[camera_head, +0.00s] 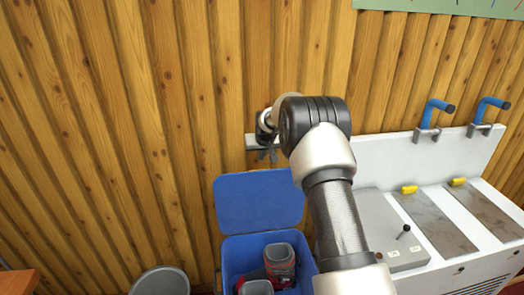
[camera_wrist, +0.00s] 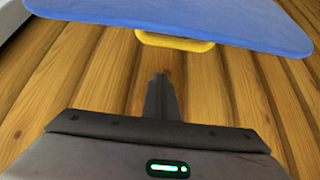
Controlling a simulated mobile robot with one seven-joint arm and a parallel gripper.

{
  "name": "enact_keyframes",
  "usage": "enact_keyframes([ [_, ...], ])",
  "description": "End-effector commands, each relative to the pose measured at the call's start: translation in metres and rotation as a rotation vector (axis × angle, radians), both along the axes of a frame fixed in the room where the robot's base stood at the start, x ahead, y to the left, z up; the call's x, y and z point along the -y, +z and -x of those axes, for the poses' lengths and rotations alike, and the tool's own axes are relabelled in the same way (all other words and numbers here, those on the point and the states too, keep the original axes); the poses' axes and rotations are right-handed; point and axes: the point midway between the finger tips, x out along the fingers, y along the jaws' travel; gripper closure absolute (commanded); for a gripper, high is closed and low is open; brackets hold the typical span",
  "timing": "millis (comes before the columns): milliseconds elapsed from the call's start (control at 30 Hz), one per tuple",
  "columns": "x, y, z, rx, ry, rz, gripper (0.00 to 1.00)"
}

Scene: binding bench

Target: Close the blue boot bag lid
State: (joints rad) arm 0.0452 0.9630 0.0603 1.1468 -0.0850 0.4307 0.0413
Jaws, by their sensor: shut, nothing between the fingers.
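The blue boot bag (camera_head: 232,262) stands low against the wooden wall, with its lid (camera_head: 258,202) open and raised toward the wall. Dark grey and red boots (camera_head: 280,260) show inside it. In the wrist view the lid (camera_wrist: 190,18) spans the top of the picture, with a yellow handle (camera_wrist: 175,41) on its edge. My gripper (camera_wrist: 162,78) is shut and empty, its fingers apart from the handle and pointing toward it. In the head view my gripper (camera_head: 268,155) is just above the lid's upper edge, partly hidden by my arm.
To the right stands a white bench unit (camera_head: 450,225) with grey panels, yellow pieces and blue-handled clamps (camera_head: 432,115). A grey round bin (camera_head: 160,281) is at the lower left. A wooden surface (camera_head: 18,282) shows in the left corner. The wall is close behind the lid.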

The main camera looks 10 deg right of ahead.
Motion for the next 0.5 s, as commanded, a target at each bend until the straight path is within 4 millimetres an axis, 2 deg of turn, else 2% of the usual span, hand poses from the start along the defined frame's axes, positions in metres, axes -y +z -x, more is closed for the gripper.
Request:
enact_keyframes([
  [33, 0.000, -0.008, -0.004, -0.002, 0.000, 0.000, 1.00],
  [300, 0.000, -0.011, 0.024, -0.001, 0.001, 0.001, 1.00],
  [500, 0.000, -0.014, 0.035, 0.000, -0.001, 0.001, 1.00],
])
